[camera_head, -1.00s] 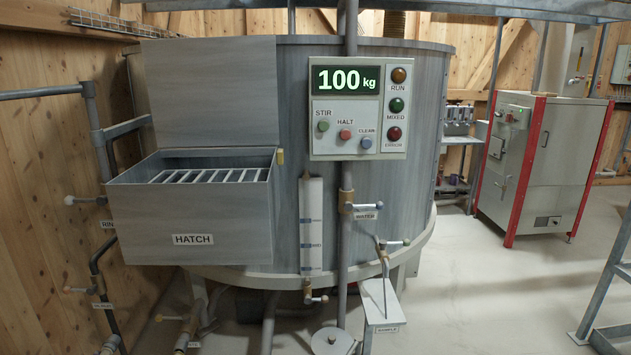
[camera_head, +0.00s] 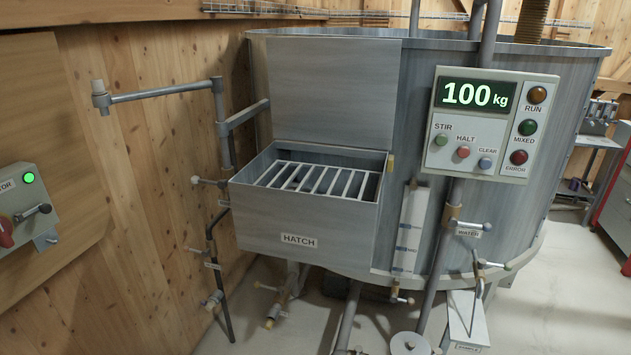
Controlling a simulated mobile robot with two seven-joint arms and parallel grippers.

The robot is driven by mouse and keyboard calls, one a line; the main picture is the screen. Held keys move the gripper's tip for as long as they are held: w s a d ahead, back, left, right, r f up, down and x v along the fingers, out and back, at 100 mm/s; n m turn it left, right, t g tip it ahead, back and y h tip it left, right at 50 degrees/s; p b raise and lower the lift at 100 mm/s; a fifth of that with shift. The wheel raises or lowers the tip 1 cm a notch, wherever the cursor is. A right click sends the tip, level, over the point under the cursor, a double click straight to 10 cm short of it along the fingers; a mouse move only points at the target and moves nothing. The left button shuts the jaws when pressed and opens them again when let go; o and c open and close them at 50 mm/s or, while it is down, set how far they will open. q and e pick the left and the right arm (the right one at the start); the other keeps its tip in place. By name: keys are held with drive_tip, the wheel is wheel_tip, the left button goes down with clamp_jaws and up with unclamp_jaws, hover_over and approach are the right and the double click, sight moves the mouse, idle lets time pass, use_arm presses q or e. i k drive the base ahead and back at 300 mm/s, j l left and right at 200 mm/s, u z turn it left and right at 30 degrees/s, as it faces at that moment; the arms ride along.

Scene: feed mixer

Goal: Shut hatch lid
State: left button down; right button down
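The hatch lid (camera_head: 333,92) is a flat grey panel that stands upright behind the hatch box, so the hatch is open. The hatch box (camera_head: 268,220) is a grey metal bin labelled HATCH on the front of the mixer tank. Its open top shows a grate of pale bars (camera_head: 318,180) with a dark inside below. A small yellow piece sits at the box's upper right corner. Neither of my grippers shows in the head view.
The control panel (camera_head: 491,124) reads 100 kg, right of the lid. Pipes with valves (camera_head: 224,130) run along the wooden wall left of the hatch. A wall box (camera_head: 30,210) with a green light is at far left. Floor below right is partly clear.

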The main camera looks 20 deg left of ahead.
sight(329, 89)
drive_tip(key=i+j+u, duration=0.1)
drive_tip(key=i+u, duration=0.4)
drive_tip(key=i, duration=0.5)
